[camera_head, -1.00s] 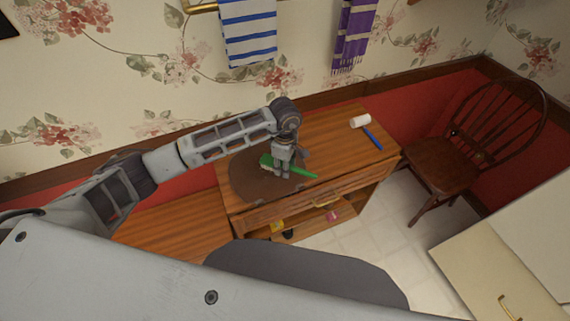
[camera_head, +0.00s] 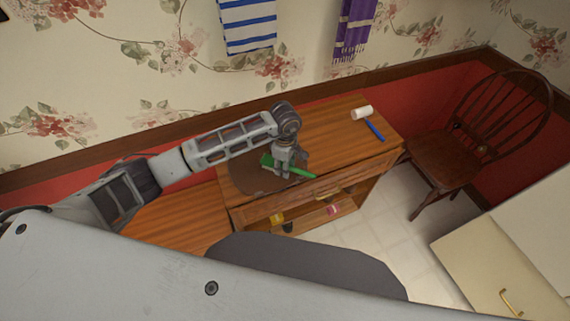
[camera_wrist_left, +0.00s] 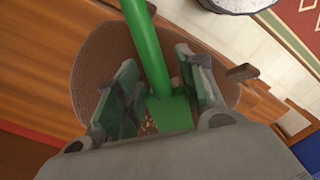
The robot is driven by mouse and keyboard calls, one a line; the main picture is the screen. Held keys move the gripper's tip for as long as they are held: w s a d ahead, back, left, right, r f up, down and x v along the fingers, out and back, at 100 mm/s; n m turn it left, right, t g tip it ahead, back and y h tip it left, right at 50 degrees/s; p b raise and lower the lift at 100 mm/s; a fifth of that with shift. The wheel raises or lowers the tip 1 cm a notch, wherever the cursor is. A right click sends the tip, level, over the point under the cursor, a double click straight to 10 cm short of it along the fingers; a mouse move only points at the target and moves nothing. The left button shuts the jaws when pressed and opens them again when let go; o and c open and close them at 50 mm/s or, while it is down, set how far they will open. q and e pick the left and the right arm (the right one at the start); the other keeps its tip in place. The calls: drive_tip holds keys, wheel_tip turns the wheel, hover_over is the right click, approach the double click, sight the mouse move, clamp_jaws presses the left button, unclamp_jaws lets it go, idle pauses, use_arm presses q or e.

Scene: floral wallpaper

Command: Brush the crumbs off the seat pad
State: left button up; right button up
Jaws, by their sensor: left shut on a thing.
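The brown round seat pad (camera_head: 246,178) lies on the wooden cabinet top, and it also shows in the left wrist view (camera_wrist_left: 92,68). My left gripper (camera_head: 283,172) is shut on a green brush (camera_head: 301,172), low over the pad. In the left wrist view the brush's green handle (camera_wrist_left: 146,45) runs up between the two fingers (camera_wrist_left: 160,90). The bristles are hidden there. A few small pale specks, likely crumbs (camera_wrist_left: 147,125), show on the pad beside the brush. My right gripper is not in view.
A lint roller with a white head (camera_head: 362,112) and blue handle lies at the right of the cabinet top (camera_head: 325,125). A wooden chair (camera_head: 447,158) stands to the right. Striped towels (camera_head: 248,25) hang on the wall behind. Small items sit on the shelf below.

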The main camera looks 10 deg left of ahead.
use_arm(q)
drive_tip(key=shift+f, duration=0.25)
idle(0.8)
drive_tip(key=shift+f+b, duration=0.3)
drive_tip(key=shift+b, duration=0.2)
drive_tip(key=shift+f, duration=0.25)
drive_tip(key=shift+f+b, duration=0.4)
drive_tip(key=shift+b, duration=0.15)
drive_tip(key=shift+w, duration=0.1)
drive_tip(key=shift+w+a, duration=0.25)
drive_tip(key=shift+w+a+b, duration=0.75)
drive_tip(key=shift+w+b, duration=0.3)
drive_tip(key=shift+w, duration=0.05)
drive_tip(key=shift+w+a, duration=0.15)
drive_tip(key=shift+w, duration=0.05)
